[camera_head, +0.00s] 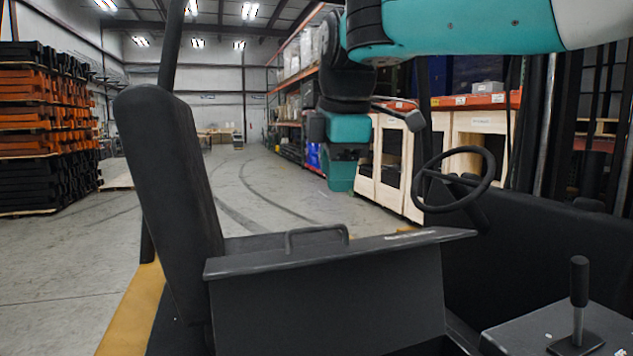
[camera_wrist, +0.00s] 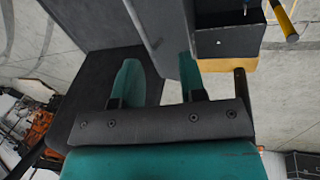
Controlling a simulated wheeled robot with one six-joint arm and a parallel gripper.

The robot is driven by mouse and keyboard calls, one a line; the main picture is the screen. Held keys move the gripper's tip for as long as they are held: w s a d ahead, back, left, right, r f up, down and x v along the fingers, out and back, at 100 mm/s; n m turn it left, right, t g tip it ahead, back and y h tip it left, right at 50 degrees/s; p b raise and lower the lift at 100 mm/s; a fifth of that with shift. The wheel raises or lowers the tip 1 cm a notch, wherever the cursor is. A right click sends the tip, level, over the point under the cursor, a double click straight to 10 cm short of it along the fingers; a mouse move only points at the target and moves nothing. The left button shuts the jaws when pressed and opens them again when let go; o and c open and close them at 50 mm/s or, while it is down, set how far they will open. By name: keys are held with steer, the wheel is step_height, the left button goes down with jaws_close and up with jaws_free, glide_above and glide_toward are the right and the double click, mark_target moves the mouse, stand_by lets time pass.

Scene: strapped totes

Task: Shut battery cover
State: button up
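The battery cover (camera_head: 345,246) looks like a dark flat panel with a raised bar handle (camera_head: 318,235) and small white lettering. It lies roughly level across the top of a dark box beside the seat back; I cannot tell whether it is fully seated. My gripper (camera_head: 340,178) hangs above and behind the cover in the head view, apart from it in the picture. In the wrist view my gripper (camera_wrist: 157,60) has its two teal fingers spread, with grey and dark panels beyond them. Nothing is clearly held between them.
The upright seat back (camera_head: 172,175) stands left of the cover. A steering wheel (camera_head: 457,180) and a lever (camera_head: 578,290) stand to the right. Wooden crates (camera_head: 392,165) line the racks behind, and stacked orange and black goods (camera_head: 40,120) stand far left. Open floor lies between.

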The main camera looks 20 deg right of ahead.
steer(key=n+p, duration=0.1)
steer(key=n, duration=0.1)
glide_toward(316, 227)
steer(key=b+x, duration=0.6)
steer(key=x, duration=0.2)
steer(key=shift+w+f, duration=0.1)
steer(key=shift+f, duration=0.1)
jaws_close()
